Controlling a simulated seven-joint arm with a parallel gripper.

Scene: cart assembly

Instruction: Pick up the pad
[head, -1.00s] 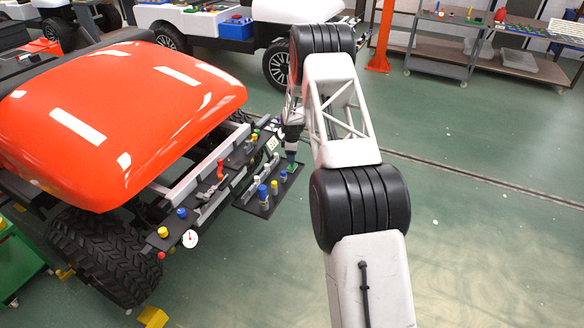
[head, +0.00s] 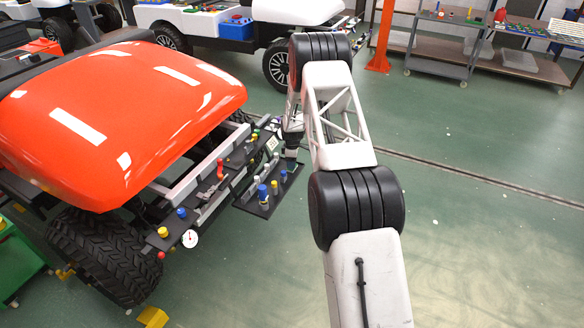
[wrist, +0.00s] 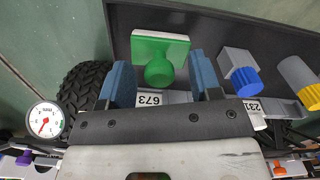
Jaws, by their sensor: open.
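In the head view my arm hides most of the gripper and the pad.
Right of the pad in the wrist view stand a grey part with a blue knob (wrist: 244,80) and one with a yellow knob (wrist: 300,80). A white dial gauge (wrist: 45,119) is at left. The orange-hooded cart (head: 120,120) stands left of my arm; the floor at right is clear.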

